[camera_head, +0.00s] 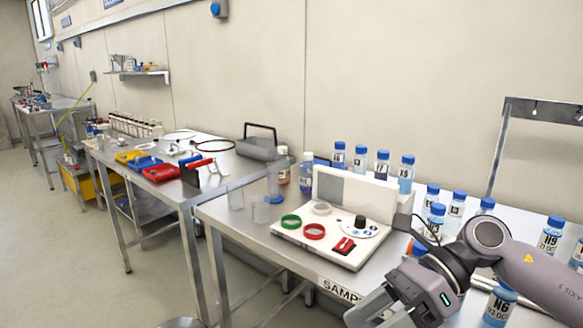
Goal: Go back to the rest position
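My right arm comes in from the right edge over the front of the near table. Its gripper (378,312) points down and left beside the sample label at the table's front edge. The lower part of the gripper runs off the bottom of the picture, so its opening cannot be judged. I see nothing clearly held in it. My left arm and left gripper are not in view.
The near table (235,212) bears a white device (352,238) with green and red rings. Several blue-capped bottles (407,174) stand behind it, others around my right arm. Red (161,173), blue and yellow trays lie on the farther table. Floor at left is clear.

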